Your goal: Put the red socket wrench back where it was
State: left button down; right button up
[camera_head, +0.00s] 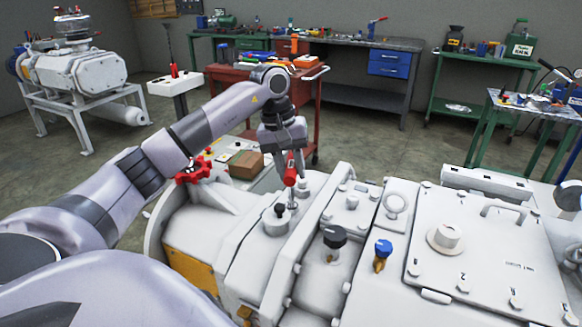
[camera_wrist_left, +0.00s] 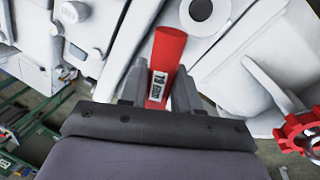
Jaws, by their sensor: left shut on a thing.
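The red socket wrench (camera_head: 290,172) stands upright in my left gripper (camera_head: 289,158), above the white vacuum machine (camera_head: 236,222). The wrench's lower metal end is close to a fitting on the machine's top; I cannot tell whether it touches. In the left wrist view, the red handle (camera_wrist_left: 166,62) with a white label lies between the two grey fingers of the left gripper (camera_wrist_left: 158,85), which are shut on it. My right gripper is not in view.
A red valve handwheel (camera_head: 194,170) and a cardboard box (camera_head: 246,165) lie left of the wrench. Black (camera_head: 334,238) and blue (camera_head: 383,248) knobs rise from the machine top. A red tool cart (camera_head: 240,76), a white pedestal with a red holder (camera_head: 175,84) and workbenches stand behind.

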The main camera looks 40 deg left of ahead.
pick_arm(q)
jog(key=c, duration=0.8)
grip_release()
jog(key=shift+f, duration=0.1)
jog(key=shift+r, duration=0.35)
jog(key=p+v, duration=0.1)
jog(key=v, duration=1)
jog(key=shift+r, duration=0.3)
jog(key=shift+s+a, duration=0.15)
